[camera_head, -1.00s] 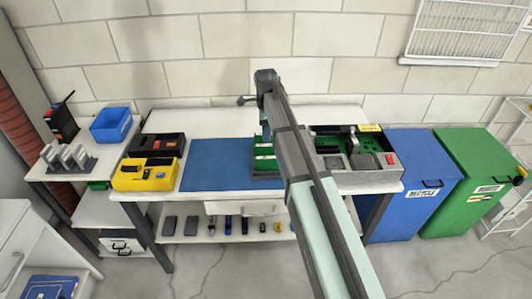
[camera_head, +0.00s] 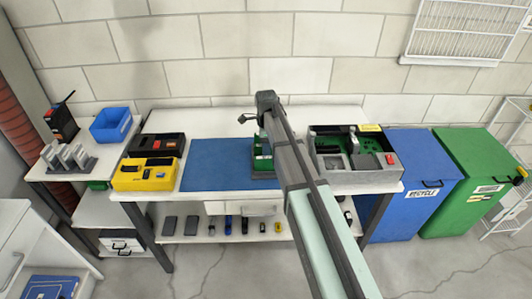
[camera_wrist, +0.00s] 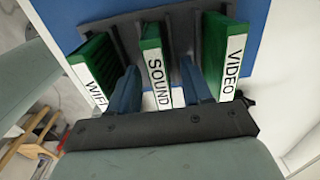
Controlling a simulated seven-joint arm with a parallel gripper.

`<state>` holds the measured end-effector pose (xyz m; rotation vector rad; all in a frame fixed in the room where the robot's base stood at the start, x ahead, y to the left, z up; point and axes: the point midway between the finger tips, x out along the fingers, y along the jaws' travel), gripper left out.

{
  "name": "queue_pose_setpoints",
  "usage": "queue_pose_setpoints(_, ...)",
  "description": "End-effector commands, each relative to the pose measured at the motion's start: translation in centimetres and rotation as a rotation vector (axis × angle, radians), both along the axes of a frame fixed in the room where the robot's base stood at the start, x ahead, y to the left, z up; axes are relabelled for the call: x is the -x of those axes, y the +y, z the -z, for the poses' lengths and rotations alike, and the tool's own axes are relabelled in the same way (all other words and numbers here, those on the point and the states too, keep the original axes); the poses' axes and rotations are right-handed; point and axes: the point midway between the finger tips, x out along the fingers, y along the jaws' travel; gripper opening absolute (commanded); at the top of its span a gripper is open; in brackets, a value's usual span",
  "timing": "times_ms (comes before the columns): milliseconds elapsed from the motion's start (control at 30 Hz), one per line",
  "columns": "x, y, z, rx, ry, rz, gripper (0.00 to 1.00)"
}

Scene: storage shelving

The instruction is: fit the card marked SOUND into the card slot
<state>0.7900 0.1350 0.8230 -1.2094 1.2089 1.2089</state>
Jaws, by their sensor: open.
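The card marked SOUND (camera_wrist: 155,60) is green with a white label and stands in a dark rack (camera_wrist: 125,28), between the WIFI card (camera_wrist: 92,70) and the VIDEO card (camera_wrist: 225,52). My gripper (camera_wrist: 160,90) is open, with one blue finger on each side of the SOUND card's near end. I cannot tell whether the fingers touch it. In the head view, the green cards (camera_head: 262,160) are partly hidden behind my arm. The open grey case (camera_head: 365,180) with a green board stands to their right on the bench. The card slot itself cannot be made out.
A blue mat (camera_head: 215,165) lies under the rack. A yellow box (camera_head: 145,175) and a black box (camera_head: 157,144) stand to the left. A blue bin (camera_head: 405,175) and a green bin (camera_head: 470,170) are on the floor at right. The back of the bench is mostly clear.

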Motion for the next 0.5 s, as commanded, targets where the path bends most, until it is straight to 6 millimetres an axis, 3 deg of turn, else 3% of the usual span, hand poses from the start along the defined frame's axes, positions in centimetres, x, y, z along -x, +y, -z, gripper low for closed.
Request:
queue_pose_setpoints(100,0.00,0.00,-0.03,0.000,0.000,0.000,0.49)
queue_pose_setpoints(500,0.00,0.00,-0.04,0.000,0.000,0.000,0.11)
